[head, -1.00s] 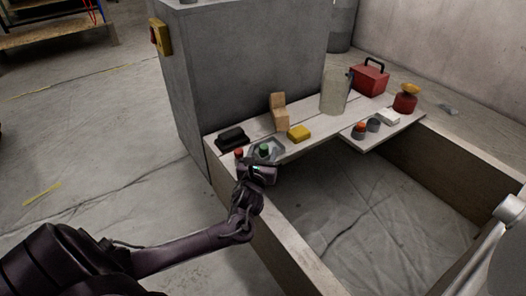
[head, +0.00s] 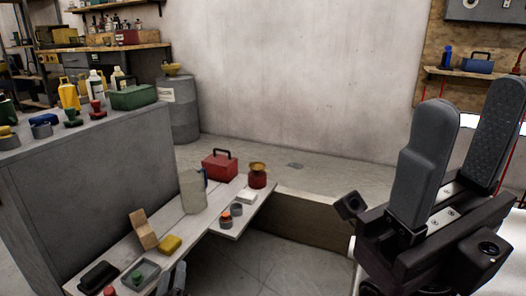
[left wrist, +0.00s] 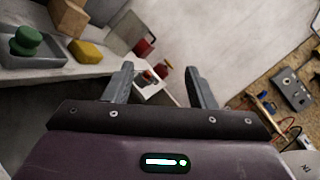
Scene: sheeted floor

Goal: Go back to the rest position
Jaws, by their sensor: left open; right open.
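My left gripper (head: 171,278) shows only its fingertips at the bottom edge of the head view, by the near edge of the white plank bench. In the left wrist view its two fingers (left wrist: 163,82) stand apart with nothing gripped between them. My right gripper (head: 474,100) is large and close at the right of the head view. Its two grey fingers point up, apart and empty. The rest of the left arm is out of the head view.
A grey cabinet (head: 100,190) stands left. Floor beyond the bench is mostly clear.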

